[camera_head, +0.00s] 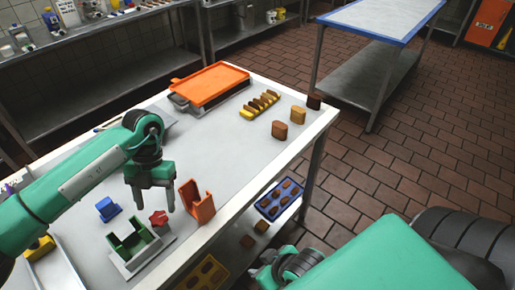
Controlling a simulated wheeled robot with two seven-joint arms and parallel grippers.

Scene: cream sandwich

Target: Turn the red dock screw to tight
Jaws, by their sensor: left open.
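The red dock screw (158,218) has a star-shaped knob and sits at the back right corner of the green dock (130,250), which stands on a pale base near the table's front. My left gripper (155,206) is open and points down, just above and behind the screw, its fingertips seeming to be apart from it. I cannot tell how far the screw is turned.
An orange U-shaped holder (199,205) stands close right of my left gripper. A blue block (107,209) lies to its left. An orange-topped press (208,86), a row of biscuits (260,106) and brown pieces (280,130) stand further back. The middle of the tabletop is clear.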

